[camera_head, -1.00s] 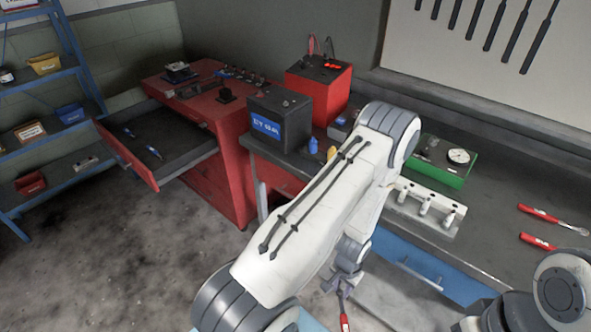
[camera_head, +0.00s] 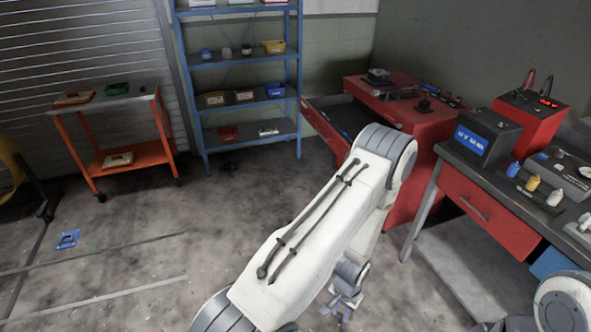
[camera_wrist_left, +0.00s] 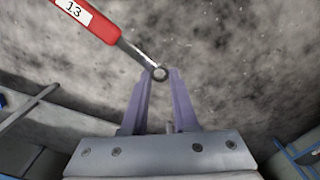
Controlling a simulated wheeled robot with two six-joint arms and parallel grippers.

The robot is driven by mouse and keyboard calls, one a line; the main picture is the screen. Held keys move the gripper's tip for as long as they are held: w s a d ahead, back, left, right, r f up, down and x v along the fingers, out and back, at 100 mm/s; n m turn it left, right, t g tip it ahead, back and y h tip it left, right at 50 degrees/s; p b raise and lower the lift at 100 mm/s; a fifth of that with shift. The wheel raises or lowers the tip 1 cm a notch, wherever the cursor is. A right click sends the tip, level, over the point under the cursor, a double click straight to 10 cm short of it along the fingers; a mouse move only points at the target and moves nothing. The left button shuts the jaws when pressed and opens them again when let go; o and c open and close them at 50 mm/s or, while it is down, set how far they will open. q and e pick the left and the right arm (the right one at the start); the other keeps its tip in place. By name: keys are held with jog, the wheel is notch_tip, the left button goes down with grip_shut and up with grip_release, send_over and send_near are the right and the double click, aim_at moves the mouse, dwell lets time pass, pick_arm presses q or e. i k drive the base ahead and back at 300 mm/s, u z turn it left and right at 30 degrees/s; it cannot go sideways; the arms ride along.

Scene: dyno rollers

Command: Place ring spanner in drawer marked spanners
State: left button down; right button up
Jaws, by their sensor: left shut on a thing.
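The ring spanner (camera_wrist_left: 95,20) has a red handle with a white label reading 13. Its metal ring end sits between the fingertips of my left gripper (camera_wrist_left: 160,76), which is shut on it. In the head view my left gripper (camera_head: 343,303) hangs over the floor below my forearm, left of the workbench and apart from the drawer. The open drawer (camera_head: 321,128) juts left from the red cabinet (camera_head: 425,125); my left arm hides part of it. I cannot read any marking on the drawer. My right gripper is out of view.
A blue shelf rack (camera_head: 245,140) stands behind, left of the cabinet. An orange trolley (camera_head: 125,161) is at the far left. The workbench (camera_head: 450,158) with a closed red drawer (camera_head: 483,208) is at the right. Open floor lies at centre left.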

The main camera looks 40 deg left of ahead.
aim_at(347, 128)
jog(key=u, duration=0.55)
jog(key=i, duration=0.55)
jog(key=u, duration=0.6)
jog(key=i, duration=0.9)
jog(key=z, duration=0.05)
